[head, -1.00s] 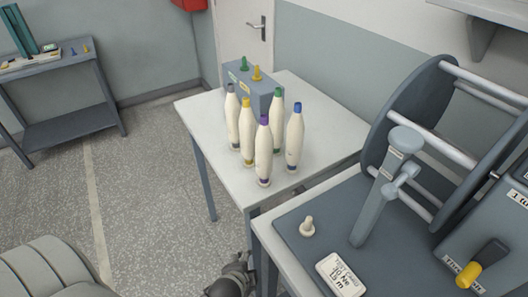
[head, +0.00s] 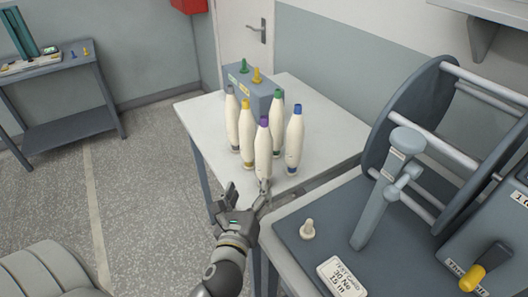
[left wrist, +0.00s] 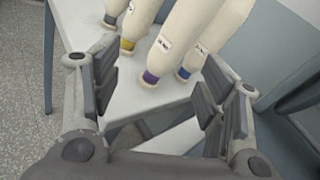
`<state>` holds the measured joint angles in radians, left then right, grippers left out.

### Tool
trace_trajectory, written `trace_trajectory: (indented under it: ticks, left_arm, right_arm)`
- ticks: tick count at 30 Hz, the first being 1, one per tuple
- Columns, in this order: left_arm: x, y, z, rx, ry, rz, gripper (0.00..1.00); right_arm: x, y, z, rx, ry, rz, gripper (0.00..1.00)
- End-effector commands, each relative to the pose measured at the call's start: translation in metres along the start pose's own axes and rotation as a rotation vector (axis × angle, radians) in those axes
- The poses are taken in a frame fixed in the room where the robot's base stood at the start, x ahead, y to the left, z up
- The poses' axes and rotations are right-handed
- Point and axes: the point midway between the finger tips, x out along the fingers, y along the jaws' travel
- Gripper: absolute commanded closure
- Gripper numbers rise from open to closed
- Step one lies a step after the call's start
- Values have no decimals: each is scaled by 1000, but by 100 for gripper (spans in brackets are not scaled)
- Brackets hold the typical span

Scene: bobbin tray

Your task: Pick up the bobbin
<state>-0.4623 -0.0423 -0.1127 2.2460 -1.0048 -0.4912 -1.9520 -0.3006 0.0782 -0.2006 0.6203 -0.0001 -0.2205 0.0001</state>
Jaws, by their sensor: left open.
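Several cream bobbins stand upright in a cluster on the small white table (head: 330,150). They have differently coloured tips: purple (head: 263,150), yellow (head: 247,140), blue (head: 294,140), green (head: 277,115) and grey (head: 232,118). The purple-tipped bobbin stands nearest the front. My left gripper (head: 248,190) is open and empty at the table's front edge, just in front of this bobbin. In the left wrist view the purple-banded bobbin (left wrist: 178,45) shows beyond the spread fingers, not between them. My right gripper is not in view.
A grey box (head: 252,90) with a green and a yellow peg stands behind the bobbins. At right, a grey bench carries a reel machine (head: 405,140), a small cream peg (head: 308,230) and a label card (head: 342,277). Open floor lies to the left.

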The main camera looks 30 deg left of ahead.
Motion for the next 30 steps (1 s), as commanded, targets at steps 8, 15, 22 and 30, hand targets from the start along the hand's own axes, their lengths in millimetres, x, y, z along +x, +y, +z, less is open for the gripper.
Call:
trace_trajectory:
  ticks: [8, 15, 22, 30]
  left_arm:
    - [4, -21, 10, 291, -79, -70, 32]
    - [33, -25, 16, 306, -84, -73, 32]
    - [56, -26, 16, 305, -82, -73, 32]
    - [78, -28, 27, 303, -82, -72, 32]
  right_arm:
    - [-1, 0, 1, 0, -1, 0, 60]
    - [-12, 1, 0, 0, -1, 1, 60]
    - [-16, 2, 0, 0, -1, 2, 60]
    - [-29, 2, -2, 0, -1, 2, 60]
